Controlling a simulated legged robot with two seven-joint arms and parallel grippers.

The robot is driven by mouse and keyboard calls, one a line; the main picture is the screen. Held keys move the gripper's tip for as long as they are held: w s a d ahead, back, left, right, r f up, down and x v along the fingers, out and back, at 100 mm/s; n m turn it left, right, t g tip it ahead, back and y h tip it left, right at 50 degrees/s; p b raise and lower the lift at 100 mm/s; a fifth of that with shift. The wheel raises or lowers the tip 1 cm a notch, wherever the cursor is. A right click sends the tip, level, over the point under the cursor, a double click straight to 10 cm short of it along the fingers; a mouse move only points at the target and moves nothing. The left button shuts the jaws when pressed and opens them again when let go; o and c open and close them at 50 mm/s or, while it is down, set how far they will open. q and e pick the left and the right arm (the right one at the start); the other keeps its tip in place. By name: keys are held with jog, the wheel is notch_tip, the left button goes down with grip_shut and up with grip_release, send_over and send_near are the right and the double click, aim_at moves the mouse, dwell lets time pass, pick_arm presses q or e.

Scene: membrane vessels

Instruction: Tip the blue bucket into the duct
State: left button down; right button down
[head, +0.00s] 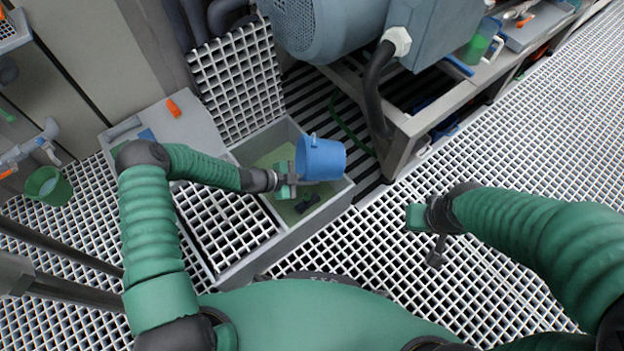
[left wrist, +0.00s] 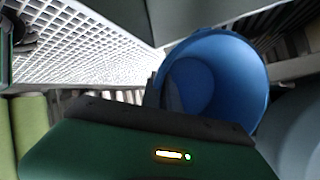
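No contents can be made out inside. My right gripper (head: 425,228) is apart from everything, above the floor grating; its finger opening is unclear.
A grating panel (head: 237,80) leans up behind the duct. A large motor (head: 325,25) on a metal frame stands at the back right. A grey lid with an orange item (head: 174,107) lies left of the duct. A green bucket (head: 47,186) stands far left. The grating at right is clear.

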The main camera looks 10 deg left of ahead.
pick_arm(q)
jog(key=shift+s+a+f+h+b, duration=0.15)
jog(key=shift+a+f+h+b, duration=0.6)
jog(key=shift+b, duration=0.55)
jog(key=shift+s+a+t+b, duration=0.1)
jog(key=shift+a+t+b, duration=0.2)
jog(key=shift+a+b, duration=0.2)
jog(key=shift+r, duration=0.1)
jog(key=shift+s+a+f+t+h+b, duration=0.1)
jog(key=shift+a+f+t+h+b, duration=0.3)
jog(key=shift+h+b, duration=1.1)
jog(key=shift+y+b, duration=0.45)
jog(key=shift+b, duration=0.05)
